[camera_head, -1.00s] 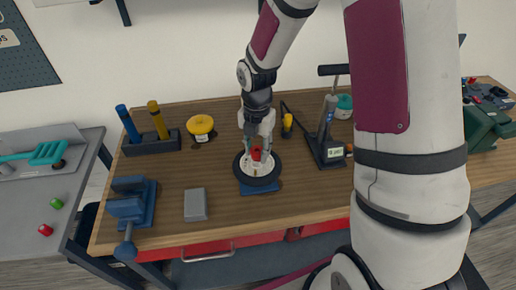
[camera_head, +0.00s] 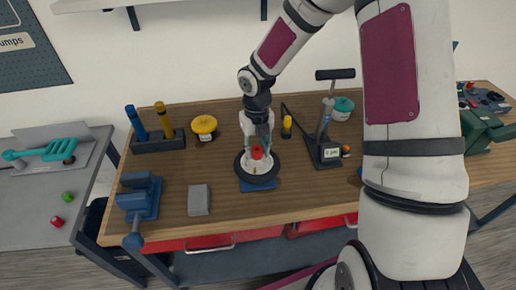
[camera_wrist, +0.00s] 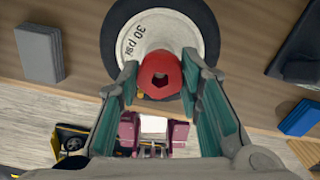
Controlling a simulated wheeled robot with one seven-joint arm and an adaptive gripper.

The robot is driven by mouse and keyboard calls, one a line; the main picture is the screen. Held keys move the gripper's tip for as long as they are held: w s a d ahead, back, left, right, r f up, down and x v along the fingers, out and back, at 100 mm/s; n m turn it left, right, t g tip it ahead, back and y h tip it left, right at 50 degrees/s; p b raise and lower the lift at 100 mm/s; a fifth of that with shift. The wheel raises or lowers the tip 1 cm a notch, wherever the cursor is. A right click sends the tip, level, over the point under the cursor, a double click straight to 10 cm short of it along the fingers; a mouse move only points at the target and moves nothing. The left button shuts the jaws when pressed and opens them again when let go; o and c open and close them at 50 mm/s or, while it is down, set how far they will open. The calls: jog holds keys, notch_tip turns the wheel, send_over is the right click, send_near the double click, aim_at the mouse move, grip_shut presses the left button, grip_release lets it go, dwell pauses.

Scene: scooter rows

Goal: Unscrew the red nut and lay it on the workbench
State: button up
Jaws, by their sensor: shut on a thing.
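The red nut (camera_head: 257,152) is over the white hub of a black-tyred wheel (camera_head: 241,174), which lies flat on a blue base on the wooden workbench (camera_head: 310,187). In the wrist view the nut (camera_wrist: 160,75), with a dark hole in its middle, sits between my fingertips. My gripper (camera_wrist: 160,78) is shut on it from both sides, pointing down; it also shows in the head view (camera_head: 258,146). I cannot tell whether the nut still touches the hub.
A grey block (camera_head: 198,200) and a blue vise (camera_head: 138,199) stand left of the wheel. A pump (camera_head: 325,145) stands to the right. A yellow-topped item (camera_head: 204,125) is behind. Bare wood lies between block and wheel. A side table (camera_head: 35,205) holds small green and red pieces.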

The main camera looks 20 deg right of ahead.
aim_at(257, 152)
jog(key=n, duration=0.3)
jog(key=shift+s, duration=0.1)
jog(key=n, duration=0.3)
jog(key=shift+f, duration=0.15)
jog(key=shift+n, duration=0.5)
jog(key=o, duration=1.2)
notch_tip(257, 152, up, 12)
